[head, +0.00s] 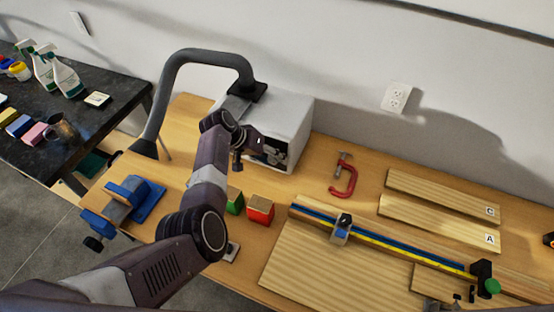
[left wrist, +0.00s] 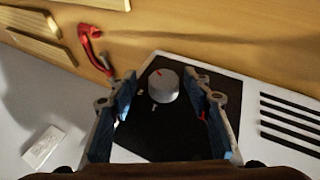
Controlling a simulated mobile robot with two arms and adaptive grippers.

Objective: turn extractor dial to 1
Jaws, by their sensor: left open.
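The extractor (head: 285,110) is a pale grey box with a thick grey hose, standing against the wall on the wooden bench. Its grey round dial (left wrist: 165,88) sits on a black panel (left wrist: 165,130) in the left wrist view. A small red mark shows near the dial's upper rim; the labels beside it are too small to read. My left gripper (head: 254,155) is at the extractor's front, and the head view does not show the dial clearly. In the left wrist view the open fingers stand on either side of the dial, with gaps visible. My right gripper is out of view.
A red clamp (head: 345,178), wooden boards (head: 440,222) and a blue-yellow bar clamp (head: 385,245) lie to the right. Green and red blocks (head: 261,210) sit near my left forearm. A blue vise (head: 135,195) is at the bench's left end.

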